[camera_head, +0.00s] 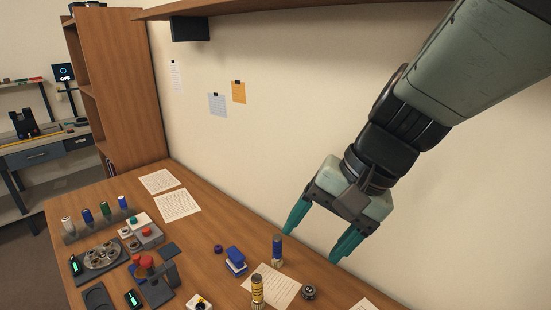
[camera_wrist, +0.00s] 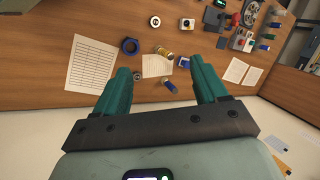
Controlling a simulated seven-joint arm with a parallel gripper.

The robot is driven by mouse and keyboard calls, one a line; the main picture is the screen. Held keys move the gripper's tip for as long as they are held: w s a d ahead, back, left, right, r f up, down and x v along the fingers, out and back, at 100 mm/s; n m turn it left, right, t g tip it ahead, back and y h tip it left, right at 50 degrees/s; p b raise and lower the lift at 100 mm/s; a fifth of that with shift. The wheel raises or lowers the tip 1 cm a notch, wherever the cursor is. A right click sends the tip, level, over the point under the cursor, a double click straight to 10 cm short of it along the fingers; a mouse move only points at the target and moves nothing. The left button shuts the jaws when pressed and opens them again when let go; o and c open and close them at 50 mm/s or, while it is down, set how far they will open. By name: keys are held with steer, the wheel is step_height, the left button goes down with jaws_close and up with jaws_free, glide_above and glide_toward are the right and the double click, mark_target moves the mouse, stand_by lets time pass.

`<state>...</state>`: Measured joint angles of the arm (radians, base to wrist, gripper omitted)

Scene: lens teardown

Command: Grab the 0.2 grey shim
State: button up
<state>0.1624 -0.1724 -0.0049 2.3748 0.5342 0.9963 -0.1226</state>
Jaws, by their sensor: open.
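My gripper (camera_head: 313,243) is open and empty, with teal fingers spread in the air above the right part of the wooden desk (camera_head: 200,235). Its fingers also frame the wrist view (camera_wrist: 160,68). I cannot pick out the 0.2 grey shim for certain; no size marking is readable. A round grey tray (camera_head: 102,254) with several small round parts sits at the left of the desk, far from my gripper. The tray is partly seen at the top of the wrist view (camera_wrist: 250,12). Whether the shim is among its parts cannot be told.
A rack (camera_head: 95,230) holds several coloured-top cylinders. Near my gripper stand a blue-topped cylinder (camera_head: 277,249), a yellow-and-black cylinder (camera_head: 257,290), a blue block (camera_head: 236,260) and a dark ring (camera_head: 309,292). Red-topped parts (camera_head: 146,262) stand beside the tray. The wall rises behind the desk.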

steer(key=w+d+f+m+t+y, duration=0.1)
steer(key=w+d+f+m+y, duration=0.15)
steer(key=w+f+m, duration=0.35)
steer(key=w+d+f+m+t+y, duration=0.2)
steer(key=d+f+m, duration=0.15)
steer(key=f, duration=0.45)
steer(key=w+d+f+m+t+y, duration=0.1)
steer(key=w+d+f+m+y, duration=0.15)
steer(key=f+m, duration=0.45)
steer(key=m+t+h, duration=0.2)
steer(key=m+t, duration=0.2)
steer(key=m, duration=0.2)
glide_toward(309, 289)
steer(key=r, duration=0.2)
steer(key=s+d, duration=0.1)
steer(key=shift+r+n, duration=0.25)
steer(key=shift+r, duration=0.15)
steer(key=shift+d+f, duration=0.1)
steer(key=shift+f, duration=0.3)
steer(key=x, duration=0.5)
steer(key=shift+f, duration=0.1)
steer(key=w+a+f, duration=0.2)
steer(key=a, duration=0.1)
steer(key=shift+w+f, duration=0.15)
steer(key=shift+f, duration=0.25)
steer(key=shift+w+a+f, duration=0.15)
steer(key=shift+w+a, duration=0.15)
steer(key=shift+w, duration=0.05)
steer(key=c, duration=1.1)
steer(key=shift+c, duration=0.2)
